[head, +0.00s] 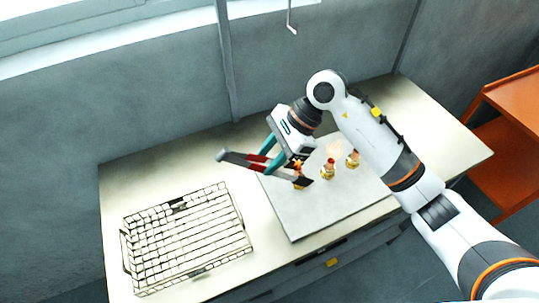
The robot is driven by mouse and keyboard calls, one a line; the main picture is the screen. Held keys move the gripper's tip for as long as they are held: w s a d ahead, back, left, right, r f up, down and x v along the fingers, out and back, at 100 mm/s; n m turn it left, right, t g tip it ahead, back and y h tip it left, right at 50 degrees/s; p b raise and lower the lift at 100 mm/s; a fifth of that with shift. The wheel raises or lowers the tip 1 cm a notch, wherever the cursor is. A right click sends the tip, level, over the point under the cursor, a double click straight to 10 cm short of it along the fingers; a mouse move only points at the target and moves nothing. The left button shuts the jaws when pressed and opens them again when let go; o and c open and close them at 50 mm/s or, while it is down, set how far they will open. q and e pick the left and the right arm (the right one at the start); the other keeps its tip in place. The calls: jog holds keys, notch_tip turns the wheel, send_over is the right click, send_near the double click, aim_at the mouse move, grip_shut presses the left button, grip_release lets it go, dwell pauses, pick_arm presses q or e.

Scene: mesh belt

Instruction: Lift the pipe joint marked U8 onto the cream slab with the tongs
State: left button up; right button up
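My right gripper (280,160), with teal fingers, is shut on tongs (258,161) with red and grey parts, above the left side of a large pale grey slab (298,222). The tongs' dark end is at a brass-coloured pipe joint (299,186); whether they grip it is not clear. A second pipe joint (328,172) and a third pipe joint (352,160) stand to its right. The marks are too small to read, so I cannot tell which is U8. A small peach-cream patch (335,150) shows behind them; I cannot tell if it is the cream slab. My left gripper is out of view.
A wire mesh basket (187,238) stands on the left of the cream table (130,190). An orange shelf unit (507,135) stands off the right end. A grey wall is behind. The table's right end is clear.

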dwell(0.5)
notch_tip(320, 180, up, 10)
jog(key=p, duration=0.3)
jog(key=shift+w, duration=0.1)
dwell(0.4)
